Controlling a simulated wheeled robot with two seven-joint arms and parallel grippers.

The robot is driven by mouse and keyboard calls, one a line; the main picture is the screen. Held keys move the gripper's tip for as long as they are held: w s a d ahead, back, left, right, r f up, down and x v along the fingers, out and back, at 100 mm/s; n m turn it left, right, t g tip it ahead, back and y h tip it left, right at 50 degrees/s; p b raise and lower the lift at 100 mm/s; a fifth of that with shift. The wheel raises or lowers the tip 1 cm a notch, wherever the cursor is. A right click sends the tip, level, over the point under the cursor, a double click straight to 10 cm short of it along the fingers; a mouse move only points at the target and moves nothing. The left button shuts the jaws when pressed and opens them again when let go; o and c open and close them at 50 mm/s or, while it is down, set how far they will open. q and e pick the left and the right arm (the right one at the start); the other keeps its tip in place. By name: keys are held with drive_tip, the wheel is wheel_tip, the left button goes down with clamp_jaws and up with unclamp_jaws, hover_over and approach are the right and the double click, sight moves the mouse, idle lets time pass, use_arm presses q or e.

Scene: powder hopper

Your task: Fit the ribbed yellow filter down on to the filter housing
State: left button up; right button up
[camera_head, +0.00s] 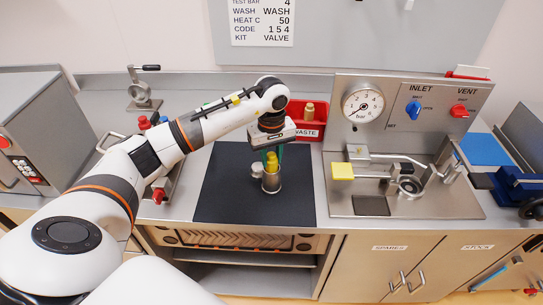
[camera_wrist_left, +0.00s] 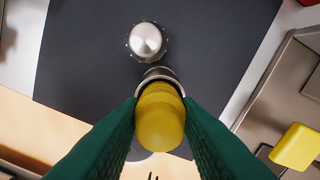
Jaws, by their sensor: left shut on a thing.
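My left gripper (camera_head: 272,152) points down over the dark mat, its green fingers shut on the yellow filter (camera_head: 271,160). In the left wrist view the filter (camera_wrist_left: 160,115) sits between the two fingers (camera_wrist_left: 160,122). The metal filter housing (camera_head: 271,183), a cylinder, stands on the mat directly below the filter. Its rim (camera_wrist_left: 160,76) shows just beyond the filter in the wrist view. I cannot tell whether the filter touches the housing or how far down it is. The ribs are too small to make out. My right gripper is not in view.
A domed metal part (camera_wrist_left: 147,41) stands on the dark mat (camera_head: 225,190) close beside the housing. A red waste bin (camera_head: 297,128) is behind. The valve panel (camera_head: 335,205) with a yellow block (camera_head: 342,171) is to the right. The mat's left side is clear.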

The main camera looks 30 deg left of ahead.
sight(272, 164)
use_arm(q)
drive_tip(key=shift+f, duration=0.1)
drive_tip(key=shift+f+b, duration=0.4)
drive_tip(key=shift+b, duration=0.1)
drive_tip(key=shift+f+b, duration=0.4)
drive_tip(key=shift+f, duration=0.05)
drive_tip(key=shift+f, duration=0.1)
drive_tip(key=shift+f+b, duration=0.45)
drive_tip(key=shift+b, duration=0.15)
drive_tip(key=o, duration=1)
drive_tip(key=shift+o, duration=0.2)
drive_tip(key=shift+r, duration=0.1)
